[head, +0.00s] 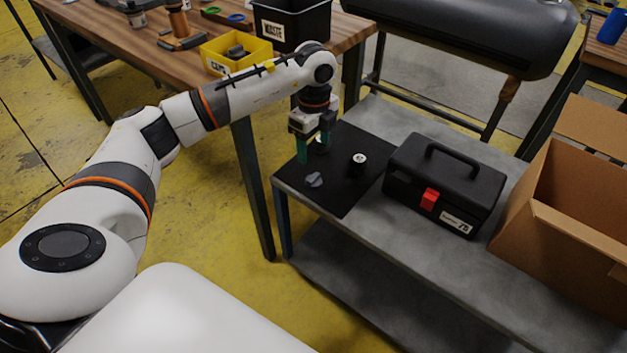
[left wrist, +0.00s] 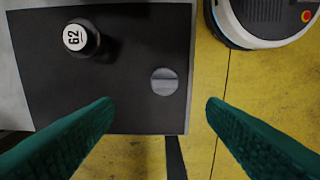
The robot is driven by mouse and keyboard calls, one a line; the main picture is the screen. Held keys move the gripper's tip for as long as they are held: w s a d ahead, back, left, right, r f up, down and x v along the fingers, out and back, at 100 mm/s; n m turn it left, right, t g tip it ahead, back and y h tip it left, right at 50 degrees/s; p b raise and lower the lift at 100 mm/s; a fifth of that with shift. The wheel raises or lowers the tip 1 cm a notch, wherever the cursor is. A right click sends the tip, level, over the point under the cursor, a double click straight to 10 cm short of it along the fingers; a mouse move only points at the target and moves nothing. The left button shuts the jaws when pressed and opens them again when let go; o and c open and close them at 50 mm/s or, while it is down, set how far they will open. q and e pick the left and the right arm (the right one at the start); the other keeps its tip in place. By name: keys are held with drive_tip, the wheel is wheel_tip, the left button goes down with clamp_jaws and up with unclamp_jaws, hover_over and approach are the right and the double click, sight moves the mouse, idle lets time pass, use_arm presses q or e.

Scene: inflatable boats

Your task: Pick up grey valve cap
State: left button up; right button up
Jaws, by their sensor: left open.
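The grey valve cap (head: 314,179) lies on a black mat (head: 343,194) at the left end of a grey cart. In the left wrist view the cap (left wrist: 164,81) is round with a raised bar across its top, near the mat's right edge. My left gripper (head: 313,152) is open and empty above the mat, with its green fingers pointing down. In the left wrist view its fingertips (left wrist: 160,102) lie apart on either side of the cap's position, not touching it. My right gripper is not in view.
A black cylinder with a white numbered top (head: 358,161) stands on the mat near the cap. A black toolbox (head: 446,183) and an open cardboard box (head: 570,215) are to the right. A yellow bin (head: 226,64) and a black bin (head: 298,27) stand on the wooden table behind.

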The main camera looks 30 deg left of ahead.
use_arm(q)
hover_over(314, 177)
drive_tip(key=f, duration=0.4)
drive_tip(key=shift+w+a+f+b, duration=0.15)
drive_tip(key=shift+w+f+b, duration=0.2)
drive_tip(key=shift+f, duration=0.05)
drive_tip(key=f, duration=0.3)
drive_tip(key=f+b, duration=0.1)
drive_tip(key=shift+s+f, duration=0.15)
drive_tip(key=shift+s, duration=0.2)
drive_tip(key=shift+f, duration=0.45)
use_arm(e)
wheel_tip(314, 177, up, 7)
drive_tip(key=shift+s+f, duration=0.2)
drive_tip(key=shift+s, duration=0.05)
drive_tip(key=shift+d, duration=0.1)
use_arm(q)
drive_tip(key=c, duration=1.1)
